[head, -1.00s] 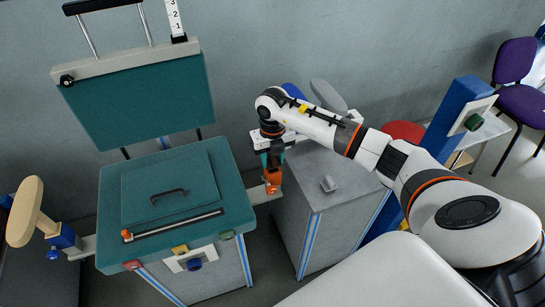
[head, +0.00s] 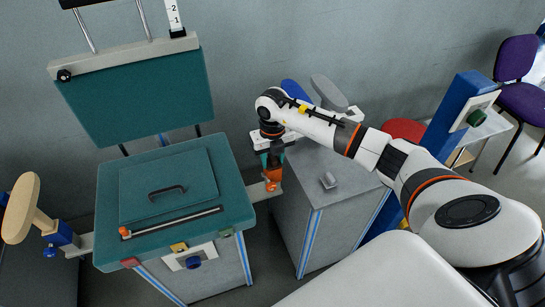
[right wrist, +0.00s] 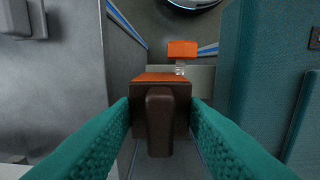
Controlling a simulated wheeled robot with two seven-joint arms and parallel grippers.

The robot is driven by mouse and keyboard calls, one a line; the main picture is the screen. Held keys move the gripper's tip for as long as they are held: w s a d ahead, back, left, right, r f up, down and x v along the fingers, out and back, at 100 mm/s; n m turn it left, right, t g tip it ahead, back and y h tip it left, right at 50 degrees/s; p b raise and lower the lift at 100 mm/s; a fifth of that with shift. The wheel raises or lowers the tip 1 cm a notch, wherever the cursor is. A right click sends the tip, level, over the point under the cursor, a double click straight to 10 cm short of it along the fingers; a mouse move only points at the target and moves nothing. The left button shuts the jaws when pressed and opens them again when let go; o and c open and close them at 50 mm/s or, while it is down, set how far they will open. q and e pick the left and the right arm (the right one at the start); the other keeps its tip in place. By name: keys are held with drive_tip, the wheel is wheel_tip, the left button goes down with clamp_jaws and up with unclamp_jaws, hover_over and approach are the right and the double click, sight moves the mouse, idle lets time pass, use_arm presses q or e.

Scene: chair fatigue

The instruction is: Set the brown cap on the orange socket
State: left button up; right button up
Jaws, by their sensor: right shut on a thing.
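My right gripper (head: 271,164) points down beside the right edge of the teal chair seat. In the right wrist view its two teal fingers (right wrist: 161,112) are shut on the brown cap (right wrist: 160,125), gripping it from both sides. An orange surface (right wrist: 162,77), apparently the orange socket, shows directly past the cap. In the head view the orange socket (head: 273,180) shows just below the fingertips, by the beige side bar. The brown cap is not clear there. I cannot tell whether cap and socket touch. My left gripper is not in view.
The teal seat (head: 232,200) and backrest (head: 140,98) stand left of the gripper. A grey cabinet (head: 325,220) with a small grey block (head: 328,180) on top stands close on the right. A separate orange block (right wrist: 182,50) shows farther off in the wrist view.

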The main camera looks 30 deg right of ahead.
sight(272, 157)
drive_tip(key=o, duration=1)
wheel_tip(272, 157, up, 12)
drive_tip(key=shift+f+b, duration=0.1)
drive_tip(key=shift+b, duration=0.35)
